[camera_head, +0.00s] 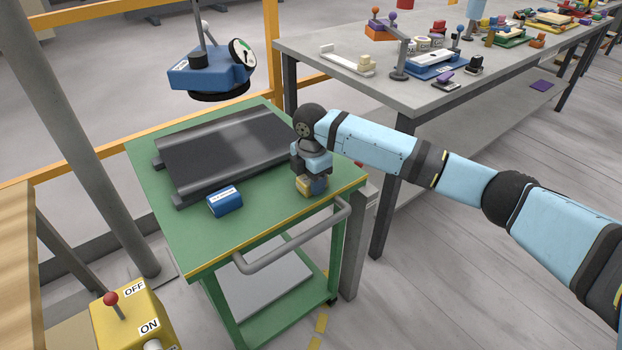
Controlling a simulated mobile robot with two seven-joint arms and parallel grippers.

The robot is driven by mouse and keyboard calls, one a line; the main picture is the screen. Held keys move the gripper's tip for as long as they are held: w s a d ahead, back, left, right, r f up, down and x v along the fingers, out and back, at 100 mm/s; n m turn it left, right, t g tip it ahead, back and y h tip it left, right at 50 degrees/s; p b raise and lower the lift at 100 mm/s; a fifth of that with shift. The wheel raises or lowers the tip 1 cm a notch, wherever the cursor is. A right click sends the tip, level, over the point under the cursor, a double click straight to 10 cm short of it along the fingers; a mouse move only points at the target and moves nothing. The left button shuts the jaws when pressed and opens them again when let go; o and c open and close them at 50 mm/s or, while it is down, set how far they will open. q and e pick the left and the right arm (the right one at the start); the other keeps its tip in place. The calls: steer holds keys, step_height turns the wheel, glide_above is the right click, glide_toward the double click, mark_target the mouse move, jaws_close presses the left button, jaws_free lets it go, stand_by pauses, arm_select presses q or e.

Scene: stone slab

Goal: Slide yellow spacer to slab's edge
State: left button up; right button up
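The dark slab (225,145) lies on the green cart top (165,215), raised on grey supports that show along its edges. The yellow spacer (303,188) is on the cart top, just off the slab's right end near the cart's front right corner. My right gripper (311,180) points down right at the spacer and partly covers it. Whether its fingers are closed on the spacer, or just touching it, I cannot tell. My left gripper is not in view.
A blue lifting device (210,75) with a round gauge hangs above the slab's far side. A grey cart handle (295,240) runs along the front. A yellow ON/OFF box (133,318) stands at lower left. A grey workbench (440,90) with many items stands behind my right arm.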

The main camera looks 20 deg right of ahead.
steer(key=shift+c, duration=0.8)
steer(key=shift+w+a, duration=0.25)
steer(key=shift+w, duration=0.3)
steer(key=shift+w+a, duration=0.2)
steer(key=shift+w, duration=0.35)
steer(key=shift+w+a, duration=0.25)
steer(key=shift+w, duration=0.5)
steer(key=shift+w+a, duration=0.3)
steer(key=shift+w, duration=0.45)
steer(key=shift+w+a, duration=0.25)
steer(key=shift+w, duration=0.5)
steer(key=o, duration=1)
